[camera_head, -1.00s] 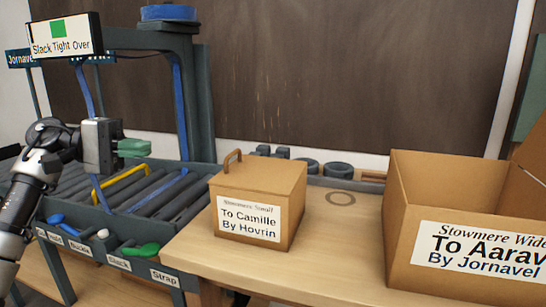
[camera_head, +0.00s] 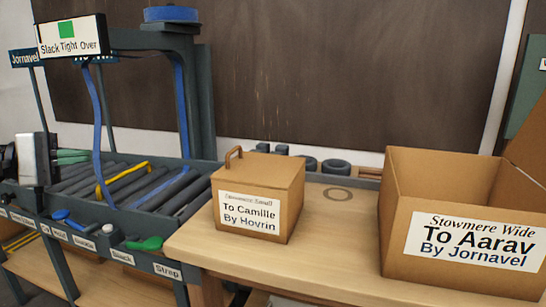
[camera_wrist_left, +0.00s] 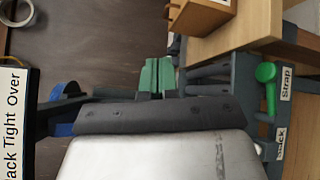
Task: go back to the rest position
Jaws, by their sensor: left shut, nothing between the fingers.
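My left gripper (camera_head: 72,157) is at the left edge of the head view, over the left part of the roller conveyor (camera_head: 112,187). Its green fingertips are together with nothing between them. The fingers also show in the left wrist view (camera_wrist_left: 157,76), pointing toward the dark wall panel. My right gripper is in neither view.
A small closed box (camera_head: 258,190) labelled "To Camille" and a larger open box (camera_head: 400,215) labelled "To Aarav" stand on the wooden table (camera_head: 300,267). A frame with a blue strap (camera_head: 98,120) and a sign (camera_head: 72,36) rises over the conveyor. Levers line its front.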

